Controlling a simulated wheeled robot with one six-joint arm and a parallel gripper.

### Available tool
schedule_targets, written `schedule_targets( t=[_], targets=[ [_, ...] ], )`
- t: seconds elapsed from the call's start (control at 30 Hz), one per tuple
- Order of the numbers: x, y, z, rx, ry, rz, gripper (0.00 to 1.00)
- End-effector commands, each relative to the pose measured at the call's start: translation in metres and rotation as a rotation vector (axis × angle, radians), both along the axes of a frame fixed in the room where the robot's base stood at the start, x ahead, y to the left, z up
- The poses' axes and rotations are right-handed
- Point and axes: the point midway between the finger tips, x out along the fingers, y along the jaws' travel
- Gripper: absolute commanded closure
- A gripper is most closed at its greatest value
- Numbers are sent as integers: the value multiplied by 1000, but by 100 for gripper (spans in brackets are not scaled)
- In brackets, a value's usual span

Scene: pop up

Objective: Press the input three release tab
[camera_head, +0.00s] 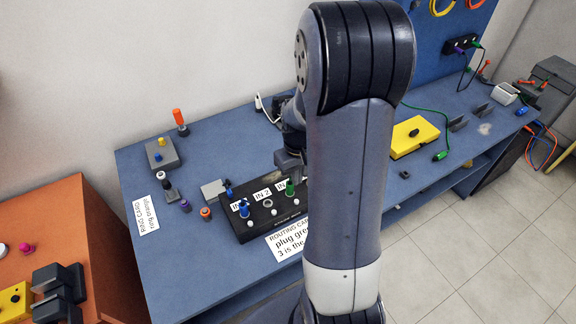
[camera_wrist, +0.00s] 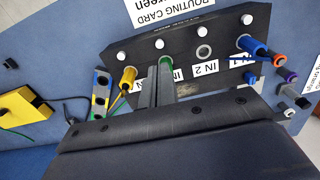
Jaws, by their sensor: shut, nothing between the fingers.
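A black input box (camera_head: 262,222) lies on the blue bench and carries a row of inputs with small white round tabs. In the wrist view, the white tab (camera_wrist: 159,44) in line with the green plug (camera_wrist: 166,61) stands clear of my fingers. I take this as input three's tab. The green plug (camera_head: 290,187) is seated in its input. My gripper (camera_head: 290,172) is shut and empty, pointing down over the box. In the wrist view, my fingertips (camera_wrist: 161,76) appear right at the green plug and partly cover it. I cannot tell whether they touch it.
A blue plug (camera_wrist: 250,45) stands in input one; the input two socket (camera_wrist: 204,51) is empty. A yellow plug (camera_wrist: 128,76) stands on the green plug's other side. A routing card (camera_wrist: 170,10) lies by the box. A yellow box (camera_head: 414,137) sits further right.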

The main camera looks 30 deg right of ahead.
Motion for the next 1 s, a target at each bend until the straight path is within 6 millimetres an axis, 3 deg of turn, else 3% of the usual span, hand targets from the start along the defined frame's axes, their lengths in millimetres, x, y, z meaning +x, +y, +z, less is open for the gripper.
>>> schedule_targets(
  t=[0.27,0.63,1.0],
  targets=[
    [0,0,-25,0,1,0,100],
    [0,0,-74,0,0,0,100],
    [0,0,-81,0,-1,0,100]
  ],
)
